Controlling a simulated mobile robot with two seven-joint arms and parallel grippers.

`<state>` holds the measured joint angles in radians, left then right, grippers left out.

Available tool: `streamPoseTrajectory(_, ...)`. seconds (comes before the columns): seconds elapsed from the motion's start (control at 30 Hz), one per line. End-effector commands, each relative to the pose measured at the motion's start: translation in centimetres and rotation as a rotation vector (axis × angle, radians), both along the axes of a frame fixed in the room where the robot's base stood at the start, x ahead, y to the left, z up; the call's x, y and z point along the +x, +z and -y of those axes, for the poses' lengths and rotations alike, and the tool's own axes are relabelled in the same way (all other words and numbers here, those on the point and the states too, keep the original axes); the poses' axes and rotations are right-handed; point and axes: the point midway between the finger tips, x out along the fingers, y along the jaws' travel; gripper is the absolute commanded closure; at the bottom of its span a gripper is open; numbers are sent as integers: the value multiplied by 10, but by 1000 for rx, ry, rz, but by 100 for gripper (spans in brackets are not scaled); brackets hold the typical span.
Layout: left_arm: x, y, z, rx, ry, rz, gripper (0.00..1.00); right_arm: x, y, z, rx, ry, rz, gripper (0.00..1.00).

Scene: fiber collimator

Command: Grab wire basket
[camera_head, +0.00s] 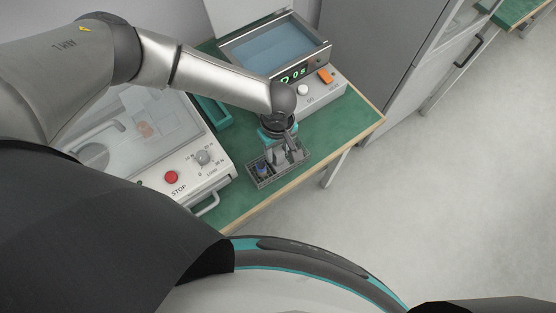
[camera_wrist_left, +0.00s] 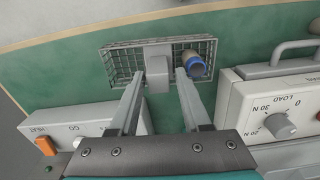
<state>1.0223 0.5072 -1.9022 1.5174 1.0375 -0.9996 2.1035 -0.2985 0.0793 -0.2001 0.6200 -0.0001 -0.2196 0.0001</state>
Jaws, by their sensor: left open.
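The wire basket (camera_head: 262,181) is a small grey mesh tray on the green bench top, near the bench's front edge. In the left wrist view the wire basket (camera_wrist_left: 122,63) lies across the top centre. A blue-rimmed cylindrical part (camera_wrist_left: 192,63) stands in it, right of a grey block-like handle (camera_wrist_left: 157,66) at its middle. My left gripper (camera_head: 287,153) reaches down over the basket. In the left wrist view the left gripper (camera_wrist_left: 164,73) is open, its fingers on either side of the grey handle. Whether they touch it I cannot tell. The right gripper is not in view.
A machine with a red STOP button (camera_head: 171,177) stands left of the basket. A bath device with a green display (camera_head: 293,75) stands behind it. A teal tray (camera_head: 213,113) lies between them. Bare green bench (camera_head: 345,122) extends to the right.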

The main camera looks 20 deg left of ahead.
Motion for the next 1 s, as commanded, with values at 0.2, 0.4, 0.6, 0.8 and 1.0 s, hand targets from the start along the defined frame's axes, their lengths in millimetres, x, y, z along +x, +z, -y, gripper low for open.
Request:
streamPoseTrajectory(0.2, 2, -31, 1, 1, -1, 0, 52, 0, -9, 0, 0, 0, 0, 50)
streamPoseTrajectory(0.4, 2, -36, 1, 0, 0, 0, 52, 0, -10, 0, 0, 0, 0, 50)
streamPoseTrajectory(0.6, 2, -36, 1, 0, 0, 0, 60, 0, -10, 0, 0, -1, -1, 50)
streamPoseTrajectory(0.8, 2, -36, 1, 0, 0, 0, 83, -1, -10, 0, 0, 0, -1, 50)
streamPoseTrajectory(1.0, 2, -35, 1, 0, 0, 0, 100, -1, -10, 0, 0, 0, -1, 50)
